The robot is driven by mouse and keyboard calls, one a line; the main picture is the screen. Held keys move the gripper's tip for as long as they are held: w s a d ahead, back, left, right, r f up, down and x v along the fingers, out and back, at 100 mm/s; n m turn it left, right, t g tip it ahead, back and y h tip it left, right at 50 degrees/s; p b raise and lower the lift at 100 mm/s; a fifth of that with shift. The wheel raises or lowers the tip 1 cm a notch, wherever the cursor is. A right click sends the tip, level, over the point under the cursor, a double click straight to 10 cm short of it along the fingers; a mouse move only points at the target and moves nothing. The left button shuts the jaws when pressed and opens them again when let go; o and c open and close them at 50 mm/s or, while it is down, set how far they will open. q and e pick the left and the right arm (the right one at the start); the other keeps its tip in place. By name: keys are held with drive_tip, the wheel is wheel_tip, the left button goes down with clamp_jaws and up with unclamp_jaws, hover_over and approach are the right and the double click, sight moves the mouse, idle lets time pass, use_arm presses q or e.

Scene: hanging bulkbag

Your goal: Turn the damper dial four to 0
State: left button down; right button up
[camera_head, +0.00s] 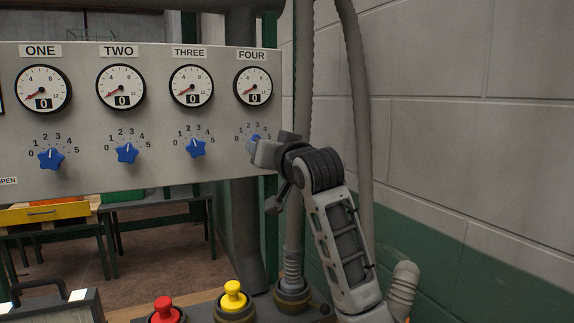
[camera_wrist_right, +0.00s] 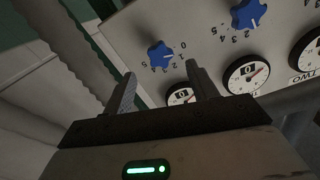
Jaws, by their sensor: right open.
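Damper dial four is a blue star-shaped knob (camera_head: 253,139) under the FOUR gauge (camera_head: 253,86) on the grey panel. In the head view my right gripper covers part of it. In the right wrist view the dial (camera_wrist_right: 160,54) shows whole, in line with the gap between the fingers and beyond their tips. My right gripper (camera_head: 268,150) is open and empty in front of the dial; its fingers also show in the right wrist view (camera_wrist_right: 161,70). I cannot clearly tell which number the dial points to. The FOUR gauge window reads 0. My left gripper is not in view.
Dials one (camera_head: 51,158), two (camera_head: 126,153) and three (camera_head: 195,147) sit to the left on the same panel (camera_head: 90,184). Grey hoses (camera_head: 357,90) hang right of the panel by the block wall (camera_head: 450,140). Red (camera_head: 164,309) and yellow (camera_head: 232,295) buttons stand below.

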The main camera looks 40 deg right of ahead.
use_arm(q)
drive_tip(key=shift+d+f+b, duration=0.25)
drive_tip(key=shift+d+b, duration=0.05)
drive_tip(key=shift+b, duration=0.45)
use_arm(e)
drive_tip(key=v, duration=1)
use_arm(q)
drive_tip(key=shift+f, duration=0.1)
use_arm(e)
drive_tip(key=shift+d+f, duration=0.1)
